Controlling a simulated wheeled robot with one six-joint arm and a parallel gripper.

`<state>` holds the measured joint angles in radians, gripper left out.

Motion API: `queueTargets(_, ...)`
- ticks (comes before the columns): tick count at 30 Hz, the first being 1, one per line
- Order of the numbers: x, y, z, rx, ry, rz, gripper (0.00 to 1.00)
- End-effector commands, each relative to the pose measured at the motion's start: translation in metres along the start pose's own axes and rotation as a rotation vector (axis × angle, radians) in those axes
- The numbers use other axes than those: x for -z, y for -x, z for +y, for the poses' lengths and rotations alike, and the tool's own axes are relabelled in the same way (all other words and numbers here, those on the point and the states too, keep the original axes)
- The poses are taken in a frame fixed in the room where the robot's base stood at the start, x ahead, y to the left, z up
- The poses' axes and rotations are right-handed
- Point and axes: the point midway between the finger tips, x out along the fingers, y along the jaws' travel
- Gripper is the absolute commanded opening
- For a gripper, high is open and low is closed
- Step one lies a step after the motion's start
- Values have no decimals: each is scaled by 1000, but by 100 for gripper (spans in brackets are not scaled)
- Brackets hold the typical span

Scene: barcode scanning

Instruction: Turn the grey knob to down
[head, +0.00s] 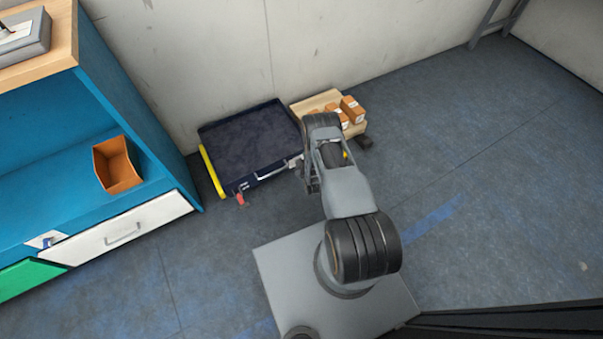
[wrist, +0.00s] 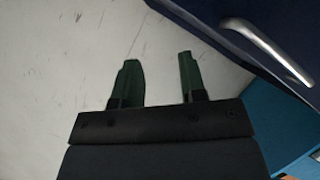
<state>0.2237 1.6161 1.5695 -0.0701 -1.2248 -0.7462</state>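I cannot make out a grey knob in either view. A grey box (head: 22,36) with a small dark and red part on top sits on the wooden cabinet top at the upper left of the head view. A small blue fitting on a white plate (head: 45,240) is on the cabinet front. My gripper (wrist: 158,58) shows in the wrist view with its two green fingers apart and nothing between them. The pale wall is behind the fingers. In the head view my arm hides most of the gripper, near the dark blue case.
The dark blue case (head: 248,145) stands by the wall; its silver handle (wrist: 262,45) shows close in the wrist view. A pallet (head: 318,101) holds orange boxes (head: 352,108). The blue cabinet (head: 130,100) holds an orange bin (head: 117,166) above a white drawer (head: 122,229). Floor at right is clear.

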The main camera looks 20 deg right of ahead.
Motion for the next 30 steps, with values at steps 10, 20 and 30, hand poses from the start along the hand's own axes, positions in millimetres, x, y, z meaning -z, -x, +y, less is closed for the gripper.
queueTargets(10, -90, 28, -77, -86, 70, 64, 38)
queueTargets(20, -95, -11, -80, -97, 78, 74, 38)
queueTargets(30, -90, -73, -74, -97, 77, 72, 38)
